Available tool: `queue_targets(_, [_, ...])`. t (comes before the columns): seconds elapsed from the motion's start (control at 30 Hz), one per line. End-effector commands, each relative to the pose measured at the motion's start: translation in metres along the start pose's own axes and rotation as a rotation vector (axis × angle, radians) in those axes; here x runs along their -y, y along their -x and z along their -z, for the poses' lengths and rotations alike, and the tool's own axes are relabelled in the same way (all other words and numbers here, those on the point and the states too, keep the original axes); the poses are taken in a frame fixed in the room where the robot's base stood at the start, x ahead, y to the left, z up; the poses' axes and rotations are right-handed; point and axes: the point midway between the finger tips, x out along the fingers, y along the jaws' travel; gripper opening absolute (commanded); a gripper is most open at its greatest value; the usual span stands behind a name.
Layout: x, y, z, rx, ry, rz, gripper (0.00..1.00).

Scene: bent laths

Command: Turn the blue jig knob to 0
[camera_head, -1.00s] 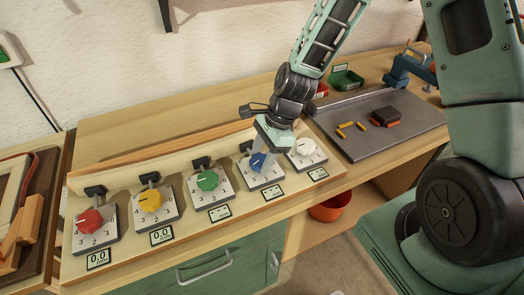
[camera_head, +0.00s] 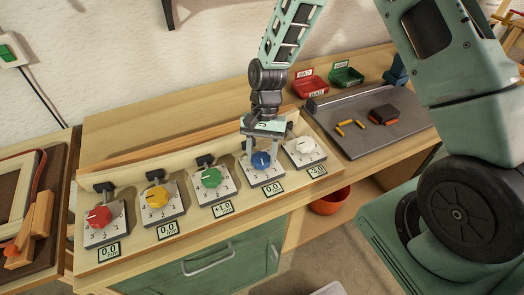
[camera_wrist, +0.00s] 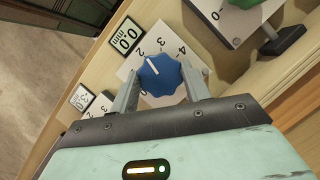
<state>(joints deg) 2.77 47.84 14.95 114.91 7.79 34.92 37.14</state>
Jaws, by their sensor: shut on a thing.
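The blue jig knob (camera_head: 261,160) sits on a pale numbered plate, fourth from the left in the row. In the wrist view the blue knob (camera_wrist: 160,75) shows a white pointer mark directed up and left, near the 2. My gripper (camera_head: 261,158) points down over it. In the wrist view my gripper (camera_wrist: 161,88) has one finger on each side of the knob, shut on it. The small display (camera_wrist: 125,40) beside its plate reads 0.0 mm.
Red (camera_head: 98,216), yellow (camera_head: 156,196) and green (camera_head: 210,177) knobs stand to the left; a white knob (camera_head: 305,145) is close on the right. A grey board (camera_head: 370,125) with small pieces and red (camera_head: 310,86) and green (camera_head: 345,77) bins lie farther right.

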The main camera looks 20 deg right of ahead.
Motion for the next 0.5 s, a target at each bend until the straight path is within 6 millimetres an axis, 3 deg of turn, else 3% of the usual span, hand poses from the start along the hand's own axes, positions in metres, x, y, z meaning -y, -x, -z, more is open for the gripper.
queue_targets(0.5, [0.0034, -0.0002, -0.0006, -0.001, 0.454, -0.189, 0.24])
